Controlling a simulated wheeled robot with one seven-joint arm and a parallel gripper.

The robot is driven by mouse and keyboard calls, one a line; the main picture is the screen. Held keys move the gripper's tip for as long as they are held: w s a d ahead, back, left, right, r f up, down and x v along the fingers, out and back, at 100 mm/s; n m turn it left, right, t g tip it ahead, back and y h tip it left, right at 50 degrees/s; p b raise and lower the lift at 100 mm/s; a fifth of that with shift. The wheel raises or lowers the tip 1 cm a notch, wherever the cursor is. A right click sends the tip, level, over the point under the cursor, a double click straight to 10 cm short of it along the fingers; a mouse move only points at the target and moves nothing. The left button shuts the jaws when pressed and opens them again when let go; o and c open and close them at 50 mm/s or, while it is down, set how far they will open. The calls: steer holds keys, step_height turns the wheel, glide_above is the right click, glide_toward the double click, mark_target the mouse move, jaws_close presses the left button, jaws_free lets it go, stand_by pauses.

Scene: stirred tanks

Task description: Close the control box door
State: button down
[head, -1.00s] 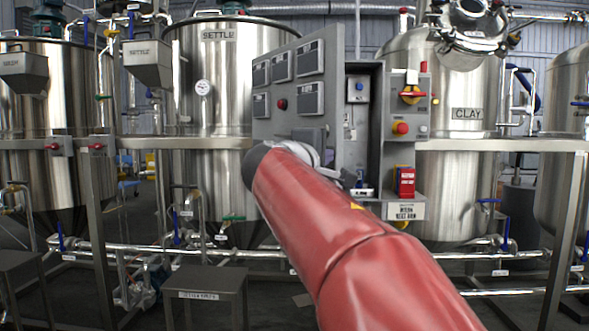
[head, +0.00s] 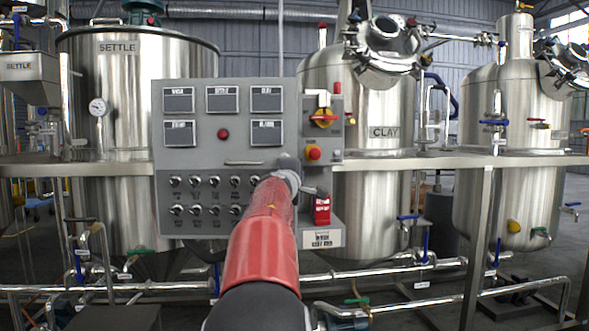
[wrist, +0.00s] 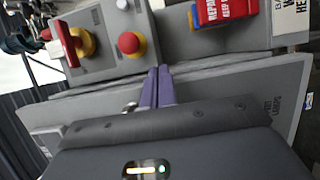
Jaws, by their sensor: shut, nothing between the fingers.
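The control box door (head: 194,140), a grey panel with several displays, a red button and rows of switches, faces me in the head view and covers the box interior. It looks shut or nearly so; I cannot tell whether a thin gap remains. In the wrist view the door (wrist: 225,92) runs beside the box's side panel (wrist: 185,38). My gripper (wrist: 158,72) is shut and empty, its purple fingertips at the seam between door and side panel. I cannot tell whether they touch. In the head view my red arm hides the door's lower right corner.
The side panel carries a red-and-yellow rotary switch (head: 323,117), a red button (head: 314,153) and a red padlock-like tag (head: 322,209). Steel tanks (head: 385,150) stand behind. A horizontal rail (head: 460,161) and low pipes (head: 400,270) cross the space.

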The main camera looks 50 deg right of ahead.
steer(key=shift+w+d+p, duration=0.8)
steer(key=shift+w+d, duration=0.8)
steer(key=shift+d, duration=0.05)
